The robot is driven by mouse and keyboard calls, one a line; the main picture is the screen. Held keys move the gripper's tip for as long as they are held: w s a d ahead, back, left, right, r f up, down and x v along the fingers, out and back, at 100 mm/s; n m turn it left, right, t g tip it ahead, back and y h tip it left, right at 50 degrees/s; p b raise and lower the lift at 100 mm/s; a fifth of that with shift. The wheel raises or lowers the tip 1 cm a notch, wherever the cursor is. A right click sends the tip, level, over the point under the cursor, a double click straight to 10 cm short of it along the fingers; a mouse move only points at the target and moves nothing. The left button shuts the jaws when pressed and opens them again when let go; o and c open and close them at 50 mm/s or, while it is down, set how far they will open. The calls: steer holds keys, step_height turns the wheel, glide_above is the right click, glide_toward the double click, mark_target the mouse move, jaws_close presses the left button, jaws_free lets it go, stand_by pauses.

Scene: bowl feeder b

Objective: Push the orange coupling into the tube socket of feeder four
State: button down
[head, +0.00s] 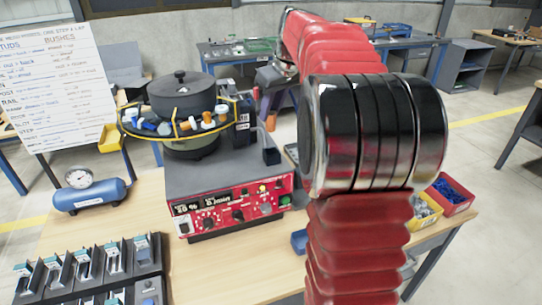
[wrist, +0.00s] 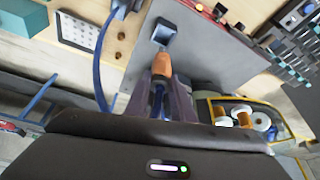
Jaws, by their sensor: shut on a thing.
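In the wrist view the orange coupling (wrist: 162,65) sits at the end of a blue tube (wrist: 158,92). My gripper (wrist: 158,88) is shut on it, with one dark finger on each side. The coupling points up the picture toward a dark square socket (wrist: 163,33) on the grey top of the feeder. The coupling's tip is just below the socket's opening; I cannot tell whether they touch. In the head view the feeder (head: 225,185) has a red front panel and a dark bowl on top.
The feeder's yellow-edged track (wrist: 240,118) with orange and white parts lies close right of my gripper. A blue air tank with gauge (head: 90,193) stands left of the feeder. Racks of dark holders (head: 85,270) are at front left. A red bin (head: 450,193) is at right.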

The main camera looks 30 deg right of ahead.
mark_target(271, 129)
steer(key=shift+s+f, duration=0.1)
steer(key=shift+f, duration=2.95)
steer(key=shift+f, duration=1.9)
steer(key=c, duration=1.5)
jaws_free()
steer(key=shift+r, duration=0.1)
steer(key=v, duration=1.2)
